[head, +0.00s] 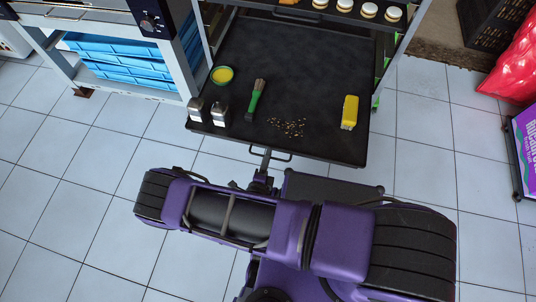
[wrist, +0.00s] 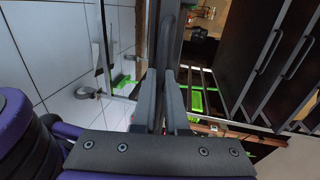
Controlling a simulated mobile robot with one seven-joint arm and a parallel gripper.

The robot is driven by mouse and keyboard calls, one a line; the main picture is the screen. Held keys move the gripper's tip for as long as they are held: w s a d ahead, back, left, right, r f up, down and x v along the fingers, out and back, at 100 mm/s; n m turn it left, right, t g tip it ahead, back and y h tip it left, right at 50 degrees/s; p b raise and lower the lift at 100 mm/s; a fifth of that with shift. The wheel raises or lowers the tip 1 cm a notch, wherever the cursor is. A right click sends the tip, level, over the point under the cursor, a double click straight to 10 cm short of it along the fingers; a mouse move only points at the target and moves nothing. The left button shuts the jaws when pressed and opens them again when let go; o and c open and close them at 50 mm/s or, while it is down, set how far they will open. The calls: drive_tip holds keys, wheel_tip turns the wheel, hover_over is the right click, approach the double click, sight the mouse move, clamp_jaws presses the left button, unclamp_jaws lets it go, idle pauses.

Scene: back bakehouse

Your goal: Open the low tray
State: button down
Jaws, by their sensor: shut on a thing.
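The low tray (head: 235,70), flat and black, stands pulled far out of its rack in the head view. Its front handle (head: 284,158) is a thin dark bar at the near edge. My gripper (head: 262,164) is at this handle, mostly hidden behind my arm. In the wrist view my gripper (wrist: 166,78) has its two grey fingers close together, shut on the handle; the grip itself is hard to make out.
On the tray are a yellow-filled bowl (head: 222,75), a green-handled brush (head: 257,98), two shakers (head: 218,114), scattered seeds (head: 288,127) and a yellow block (head: 350,112). An upper tray (head: 290,14) holds round pastries. A purple bag (head: 527,140) stands right. Tiled floor (head: 80,190) is clear at left.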

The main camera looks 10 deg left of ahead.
drive_tip(key=c, duration=1)
unclamp_jaws()
drive_tip(key=shift+o, duration=0.2)
drive_tip(key=shift+s, duration=0.1)
drive_tip(key=v, duration=1.7)
drive_tip(key=shift+p, duration=0.35)
drive_tip(key=shift+s, duration=0.1)
